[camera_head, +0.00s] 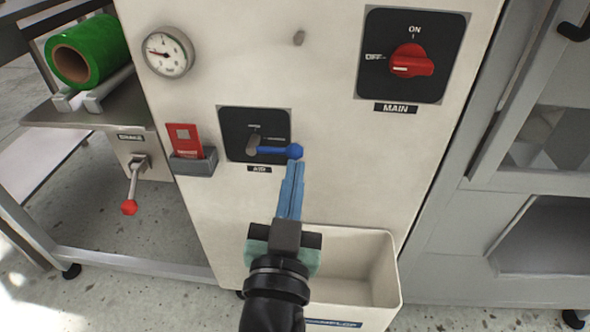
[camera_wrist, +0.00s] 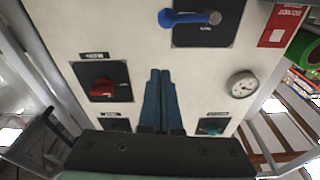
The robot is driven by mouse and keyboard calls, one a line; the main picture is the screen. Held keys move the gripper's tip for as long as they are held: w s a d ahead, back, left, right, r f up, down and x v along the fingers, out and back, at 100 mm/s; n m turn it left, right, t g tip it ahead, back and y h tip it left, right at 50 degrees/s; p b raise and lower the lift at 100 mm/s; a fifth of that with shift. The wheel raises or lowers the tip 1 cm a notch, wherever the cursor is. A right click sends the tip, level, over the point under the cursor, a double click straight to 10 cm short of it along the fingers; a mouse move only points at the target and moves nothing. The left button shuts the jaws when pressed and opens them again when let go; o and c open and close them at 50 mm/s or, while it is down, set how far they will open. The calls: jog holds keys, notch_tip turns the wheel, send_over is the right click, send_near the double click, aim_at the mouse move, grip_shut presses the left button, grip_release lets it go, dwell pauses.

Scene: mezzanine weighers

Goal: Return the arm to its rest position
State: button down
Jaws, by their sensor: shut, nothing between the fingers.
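My gripper (camera_head: 295,166) has blue fingers that are shut with nothing between them. In the head view it points up at the pale cabinet panel, its tips just below the blue handle (camera_head: 296,151) of the air valve (camera_head: 281,134). The handle lies horizontally, pointing right. I cannot tell from this view whether the tips touch it. In the wrist view the closed fingers (camera_wrist: 159,75) lie against the panel background, and the blue handle (camera_wrist: 182,18) shows at the top, apart from them.
A red MAIN switch (camera_head: 411,61) is at upper right. A gauge (camera_head: 166,51) and a red card in a holder (camera_head: 194,164) are to the left. An open bin (camera_head: 385,262) stands below, close to my gripper. A red-knobbed brake lever (camera_head: 131,190) is further left.

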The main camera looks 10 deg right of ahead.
jog(key=shift+r, duration=0.15)
jog(key=s+a+r+n+t+y+p, duration=0.1)
jog(key=s+a+r+n+t+y, duration=0.15)
jog(key=r, duration=0.95)
jog(key=s+a+r+n+t+y, duration=0.1)
jog(key=s+a+r+t+y, duration=0.15)
jog(key=r, duration=0.95)
jog(key=s+a+r+n+t+y+p, duration=0.1)
jog(key=s+a+r+n+t, duration=0.2)
jog(key=r, duration=0.8)
notch_tip(320, 180, up, 33)
jog(key=m+p, duration=0.1)
jog(key=p, duration=3.2)
jog(key=shift+d+t, duration=0.35)
jog(key=shift+t, duration=0.05)
jog(key=shift+d+m, duration=0.15)
jog(key=shift+m, duration=0.1)
